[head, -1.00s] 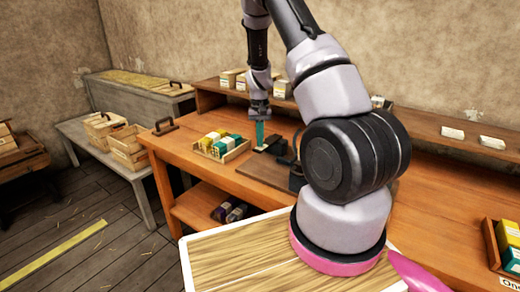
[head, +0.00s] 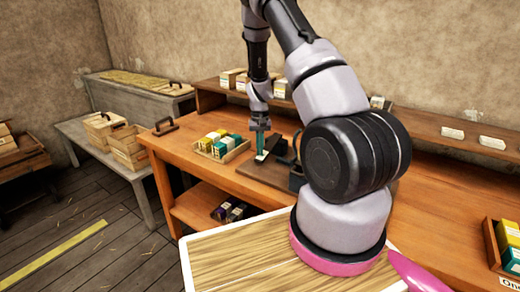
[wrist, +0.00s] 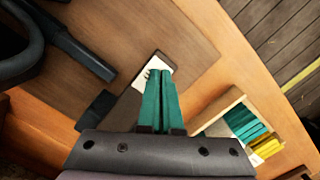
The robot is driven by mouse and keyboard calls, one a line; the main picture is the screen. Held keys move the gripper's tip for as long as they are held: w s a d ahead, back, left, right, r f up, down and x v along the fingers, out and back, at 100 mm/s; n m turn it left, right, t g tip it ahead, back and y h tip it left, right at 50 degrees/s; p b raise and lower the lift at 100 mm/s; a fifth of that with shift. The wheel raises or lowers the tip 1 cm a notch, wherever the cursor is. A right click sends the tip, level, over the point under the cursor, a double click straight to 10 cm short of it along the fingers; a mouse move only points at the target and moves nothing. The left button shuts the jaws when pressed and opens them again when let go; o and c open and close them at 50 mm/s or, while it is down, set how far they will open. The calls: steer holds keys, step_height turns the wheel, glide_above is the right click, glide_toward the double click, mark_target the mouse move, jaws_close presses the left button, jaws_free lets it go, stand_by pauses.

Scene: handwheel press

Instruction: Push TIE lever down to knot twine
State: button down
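My gripper (head: 259,152) points down over the wooden base board (head: 259,187) of the press on the bench. Its two teal fingers are together with nothing visible between them in the wrist view (wrist: 160,74). The fingertips overlap a white label plate (wrist: 158,62) with small dark marks, too covered to read. A dark bar runs from the plate to a black block (wrist: 95,111); it may be the TIE lever, but I cannot tell its tilt. Whether the fingertips touch it is unclear. A black bar-shaped handle (wrist: 82,52) lies to the left in the wrist view.
A wooden tray (head: 236,152) of teal, yellow and white packets stands just left of the board, also close to my fingers in the wrist view (wrist: 228,100). A rear shelf (head: 440,136) holds boxes and cards. My arm hides part of the press and bench.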

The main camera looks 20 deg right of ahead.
steer(key=shift+w+d+r, duration=0.15)
steer(key=shift+w, duration=0.35)
steer(key=shift+w+d+r, duration=0.2)
steer(key=shift+w, duration=0.25)
steer(key=shift+w+d+r, duration=0.15)
steer(key=shift+w, duration=0.35)
steer(key=shift+r, duration=0.15)
step_height(320, 180, up, 10)
steer(key=shift+w+d+r, duration=0.15)
steer(key=shift+w+r, duration=0.1)
steer(key=shift+w, duration=0.2)
